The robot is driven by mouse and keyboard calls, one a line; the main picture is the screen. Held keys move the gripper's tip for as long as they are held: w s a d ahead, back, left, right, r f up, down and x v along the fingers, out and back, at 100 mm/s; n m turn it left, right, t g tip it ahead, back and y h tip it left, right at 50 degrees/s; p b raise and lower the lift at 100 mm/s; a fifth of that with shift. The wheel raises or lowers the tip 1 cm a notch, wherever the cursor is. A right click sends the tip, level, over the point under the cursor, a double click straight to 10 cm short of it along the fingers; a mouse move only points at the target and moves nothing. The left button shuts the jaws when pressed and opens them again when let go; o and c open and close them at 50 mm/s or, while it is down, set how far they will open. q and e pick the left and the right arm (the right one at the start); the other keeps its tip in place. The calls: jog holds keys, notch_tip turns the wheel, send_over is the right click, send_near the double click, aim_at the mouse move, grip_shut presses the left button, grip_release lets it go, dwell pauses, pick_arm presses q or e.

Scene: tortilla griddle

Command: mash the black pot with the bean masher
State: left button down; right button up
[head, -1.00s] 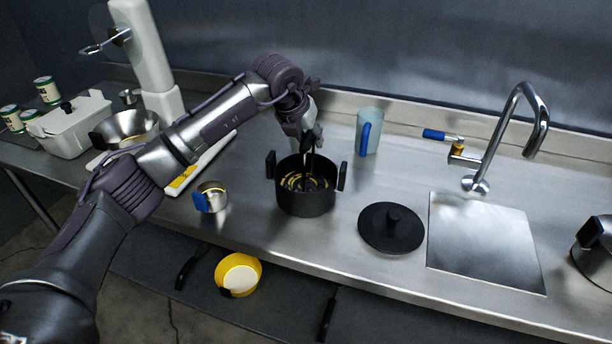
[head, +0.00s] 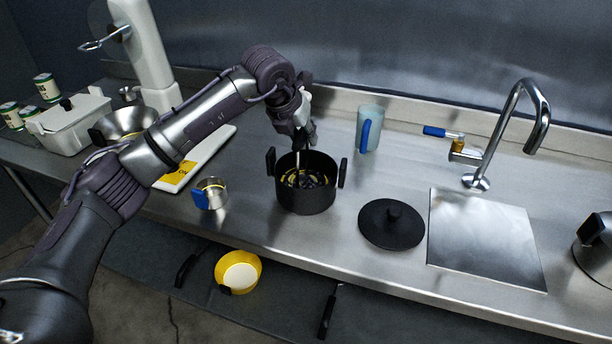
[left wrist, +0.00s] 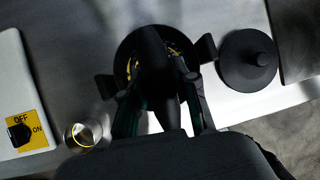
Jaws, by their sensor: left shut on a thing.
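The black pot (head: 306,200) stands on the steel counter, with its two upright handles at left and right and yellow-streaked contents inside. My left gripper (head: 303,142) is over the pot's far side, pointing down. It is shut on the bean masher (head: 297,164), whose thin shaft runs down into the pot. The masher's lower end is among the contents and hard to make out. In the left wrist view the masher's dark handle (left wrist: 158,75) sits between my fingers and hides much of the pot (left wrist: 127,45). My right gripper is not in view.
The black lid (head: 391,226) lies right of the pot. A blue-handled jug (head: 369,130) stands behind it, and a small metal cup (head: 211,194) to its left. A faucet (head: 530,110) and a steel sink cover (head: 480,240) are farther right. A yellow bowl (head: 238,272) sits below the counter.

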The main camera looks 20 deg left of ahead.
pick_arm(q)
jog(key=shift+s+a, duration=0.1)
jog(key=shift+s, duration=0.25)
jog(key=shift+f+b, duration=1)
jog(key=shift+f, duration=0.1)
jog(key=shift+r, duration=0.15)
jog(key=shift+r+p, duration=0.65)
jog(key=shift+r, duration=0.4)
jog(key=shift+w, duration=0.1)
